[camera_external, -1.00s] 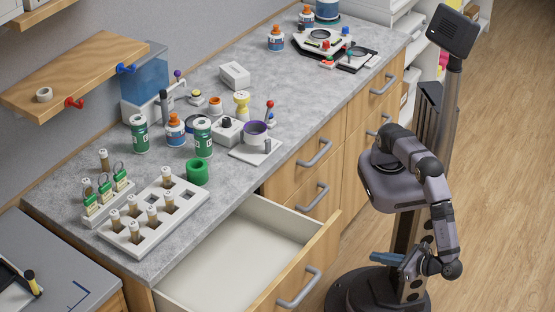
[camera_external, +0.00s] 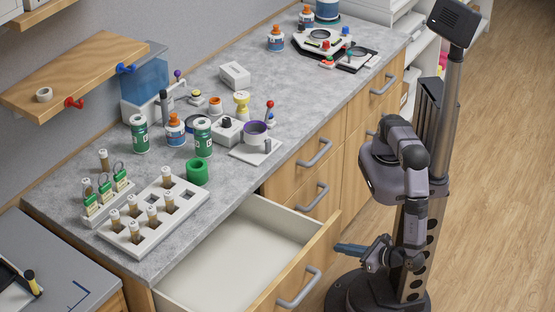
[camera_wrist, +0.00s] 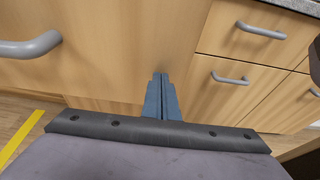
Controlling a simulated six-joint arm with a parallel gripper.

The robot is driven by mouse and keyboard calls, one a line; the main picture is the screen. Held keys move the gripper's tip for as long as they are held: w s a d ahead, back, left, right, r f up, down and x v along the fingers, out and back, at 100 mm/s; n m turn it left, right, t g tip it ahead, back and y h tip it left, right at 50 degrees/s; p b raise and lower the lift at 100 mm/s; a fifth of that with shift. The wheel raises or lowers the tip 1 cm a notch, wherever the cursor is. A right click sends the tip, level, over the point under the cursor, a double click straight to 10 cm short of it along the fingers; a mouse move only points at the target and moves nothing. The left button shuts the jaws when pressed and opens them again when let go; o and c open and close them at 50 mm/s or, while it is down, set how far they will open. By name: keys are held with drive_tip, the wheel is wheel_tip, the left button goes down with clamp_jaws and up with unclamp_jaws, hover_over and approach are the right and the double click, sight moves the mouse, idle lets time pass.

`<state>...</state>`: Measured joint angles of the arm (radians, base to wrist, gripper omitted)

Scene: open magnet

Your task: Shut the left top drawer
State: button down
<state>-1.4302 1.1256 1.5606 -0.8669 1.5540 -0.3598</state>
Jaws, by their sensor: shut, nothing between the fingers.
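The left top drawer (camera_external: 228,262) is pulled far out from the wooden cabinet under the grey counter. Its white inside looks empty. Its wooden front carries a grey bar handle (camera_external: 299,288). My gripper (camera_external: 340,248) is shut and empty, just right of the drawer front near its right end; I cannot tell whether it touches. In the wrist view my blue fingers (camera_wrist: 161,85) are together and point at a wooden face, with a grey handle (camera_wrist: 30,46) at the upper left.
Closed drawers with grey handles (camera_external: 314,153) stand right of the open one. The counter (camera_external: 215,112) above holds a white vial rack (camera_external: 153,224), green cans and a green cup (camera_external: 197,172). Wooden floor (camera_external: 490,190) lies open at the right.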

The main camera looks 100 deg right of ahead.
drive_tip(key=shift+w+d, duration=0.15)
drive_tip(key=shift+w, duration=0.05)
idle(0.3)
drive_tip(key=p, duration=0.2)
hover_over(266, 231)
drive_tip(key=shift+d, duration=0.25)
drive_tip(key=shift+w+d, duration=0.15)
drive_tip(key=shift+r, duration=0.15)
drive_tip(key=shift+w+r, duration=0.1)
drive_tip(key=shift+w, duration=0.05)
drive_tip(key=shift+s+a, duration=0.3)
drive_tip(key=shift+a, duration=0.1)
drive_tip(key=v, duration=0.3)
drive_tip(key=f+b+v, duration=0.1)
drive_tip(key=v, duration=0.7)
drive_tip(key=shift+s+a+f, duration=0.1)
drive_tip(key=shift+s+a, duration=0.1)
drive_tip(key=shift+s, duration=0.15)
drive_tip(key=shift+v, duration=0.95)
